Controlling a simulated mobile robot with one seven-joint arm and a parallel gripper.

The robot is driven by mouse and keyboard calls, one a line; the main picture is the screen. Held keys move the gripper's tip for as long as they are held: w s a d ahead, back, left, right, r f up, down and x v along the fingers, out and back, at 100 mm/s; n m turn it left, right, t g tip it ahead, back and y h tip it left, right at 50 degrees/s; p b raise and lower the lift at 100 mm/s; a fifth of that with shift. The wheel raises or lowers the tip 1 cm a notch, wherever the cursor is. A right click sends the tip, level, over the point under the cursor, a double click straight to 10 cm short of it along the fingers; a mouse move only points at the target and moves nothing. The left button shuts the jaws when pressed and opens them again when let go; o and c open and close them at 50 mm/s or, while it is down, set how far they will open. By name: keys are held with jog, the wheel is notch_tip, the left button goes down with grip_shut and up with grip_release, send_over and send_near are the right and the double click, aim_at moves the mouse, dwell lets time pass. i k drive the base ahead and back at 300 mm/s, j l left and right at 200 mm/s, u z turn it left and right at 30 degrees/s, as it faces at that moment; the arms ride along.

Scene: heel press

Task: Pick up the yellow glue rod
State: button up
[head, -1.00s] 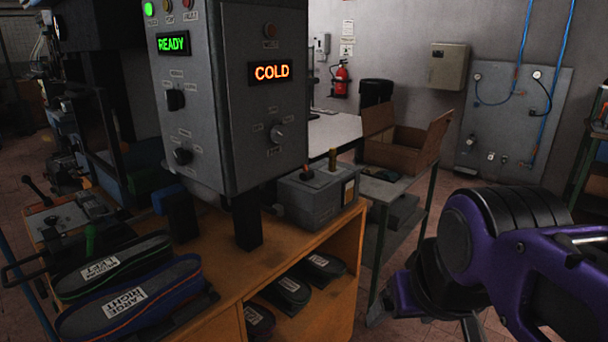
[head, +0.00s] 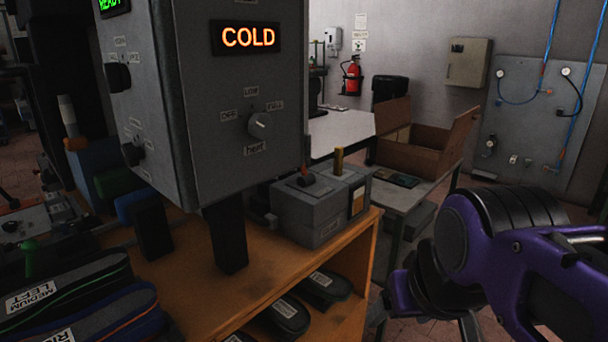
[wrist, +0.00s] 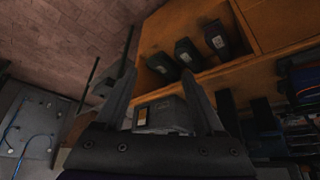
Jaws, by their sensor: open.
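The yellow glue rod (head: 339,160) stands upright in the top of a small grey box (head: 318,211) on the orange-brown bench. An orange-red switch sits beside it on the box. In the wrist view the grey box (wrist: 168,116) shows between and beyond the fingers; I cannot make out the rod there. My gripper (wrist: 161,70) is open with nothing between its fingers. In the head view my purple arm is at the right, apart from the box, and its fingertips are not clearly seen.
A tall grey control cabinet (head: 242,95) reading COLD stands left of the box. Labelled shoe lasts (head: 75,305) lie at the front left, with more on the shelf below. A cart with an open cardboard box (head: 415,158) stands behind to the right.

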aim_at(338, 151)
jog(key=i+l+u, duration=0.1)
jog(key=i+l, duration=0.15)
jog(key=l, duration=0.15)
jog(key=i+l+u, duration=0.15)
jog(key=l, duration=0.25)
jog(key=i+l+u, duration=0.1)
jog(key=i+l, duration=0.2)
jog(key=l, duration=0.1)
